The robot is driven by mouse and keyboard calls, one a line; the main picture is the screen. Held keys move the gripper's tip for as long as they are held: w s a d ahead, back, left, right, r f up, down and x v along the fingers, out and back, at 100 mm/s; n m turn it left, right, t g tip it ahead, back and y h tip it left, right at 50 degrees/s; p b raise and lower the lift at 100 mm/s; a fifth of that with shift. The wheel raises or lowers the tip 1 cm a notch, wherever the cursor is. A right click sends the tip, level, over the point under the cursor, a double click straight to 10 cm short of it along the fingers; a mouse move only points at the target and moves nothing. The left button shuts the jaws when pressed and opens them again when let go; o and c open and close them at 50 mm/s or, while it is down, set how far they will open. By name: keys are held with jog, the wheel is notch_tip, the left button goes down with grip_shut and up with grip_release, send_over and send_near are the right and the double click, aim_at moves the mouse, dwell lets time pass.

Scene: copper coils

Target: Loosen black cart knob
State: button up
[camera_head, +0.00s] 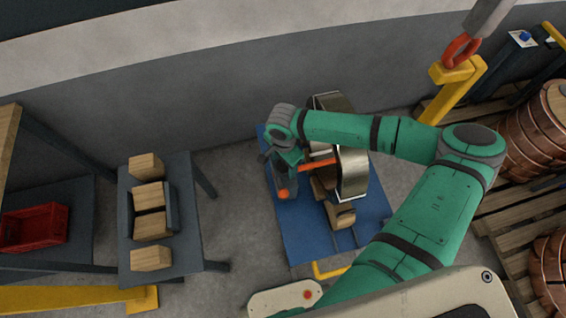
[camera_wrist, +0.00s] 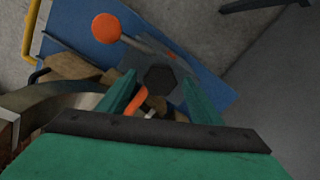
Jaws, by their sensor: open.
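In the wrist view, a black hexagonal knob (camera_wrist: 160,78) sits on a grey plate-like part of the blue cart (camera_wrist: 78,28). My gripper (camera_wrist: 160,88) is open, with one green finger on each side of the knob in the picture; I cannot tell whether they touch it. A grey lever with an orange ball (camera_wrist: 107,27) reaches past the knob. In the head view, my gripper (camera_head: 285,170) points down over the left side of the blue cart (camera_head: 298,235), near the orange ball (camera_head: 283,194). The knob is hidden there.
A large metal ring (camera_head: 352,172) stands on the cart beside wooden blocks (camera_head: 341,214), close to my arm. A grey table (camera_head: 199,240) with wooden blocks and a red crate (camera_head: 58,222) are at left. Copper coils (camera_head: 530,140) on pallets stand at right. A grey wall runs behind.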

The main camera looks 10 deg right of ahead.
jog(key=shift+c, duration=0.3)
jog(key=c, duration=1)
